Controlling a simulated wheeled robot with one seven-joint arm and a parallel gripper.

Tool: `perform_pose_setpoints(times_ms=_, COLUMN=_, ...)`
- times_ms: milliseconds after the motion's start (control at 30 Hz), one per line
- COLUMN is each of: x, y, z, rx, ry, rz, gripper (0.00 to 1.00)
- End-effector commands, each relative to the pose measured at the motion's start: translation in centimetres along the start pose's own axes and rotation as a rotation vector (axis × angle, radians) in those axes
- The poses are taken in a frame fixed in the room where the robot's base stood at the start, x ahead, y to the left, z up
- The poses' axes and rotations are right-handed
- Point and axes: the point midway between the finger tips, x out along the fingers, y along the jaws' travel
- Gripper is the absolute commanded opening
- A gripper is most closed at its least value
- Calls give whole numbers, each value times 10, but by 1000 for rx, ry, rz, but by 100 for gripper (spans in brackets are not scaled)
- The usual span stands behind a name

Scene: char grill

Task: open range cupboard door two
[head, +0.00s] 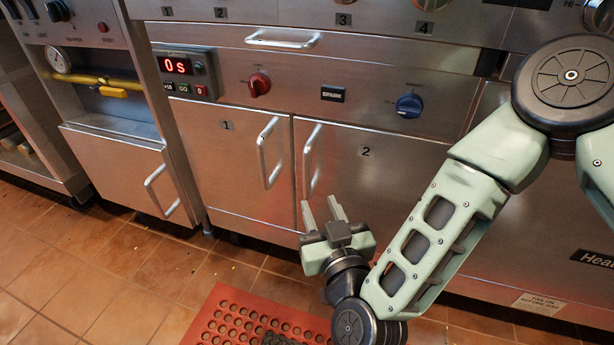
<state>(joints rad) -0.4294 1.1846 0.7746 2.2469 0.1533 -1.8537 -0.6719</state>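Cupboard door two (372,166) is a steel panel marked "2" on the front of the range, and it looks shut. Its vertical bar handle (309,160) is near its left edge. My gripper (324,212) is in front of the lower left part of the door, with its fingers pointing up just below and near the handle. The two fingers are apart, with nothing seen between them. Whether a finger touches the handle or door cannot be told. My arm hides the right part of the door.
Cupboard door one (228,165), with its handle (268,152), is shut to the left. A drawer handle (283,40), a red knob (259,84) and a blue knob (409,105) are above. A red perforated mat (235,318) lies on the tiled floor in front.

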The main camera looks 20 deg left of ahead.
Motion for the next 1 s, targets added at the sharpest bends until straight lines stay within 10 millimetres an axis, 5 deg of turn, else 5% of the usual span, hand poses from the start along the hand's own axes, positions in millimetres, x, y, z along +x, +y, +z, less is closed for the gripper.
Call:
perform_pose_setpoints(times_ms=300, x=65, y=1, z=3, rx=2, ry=2, rz=3, gripper=36)
perform_pose_setpoints(times_ms=500, x=90, y=0, z=2, rx=1, ry=1, rz=1, gripper=36)
perform_pose_setpoints(times_ms=933, x=99, y=0, z=0, rx=0, ry=-1, rz=-1, gripper=36)
perform_pose_setpoints(times_ms=1000, x=99, y=0, z=0, rx=1, ry=-1, rz=-1, gripper=16)
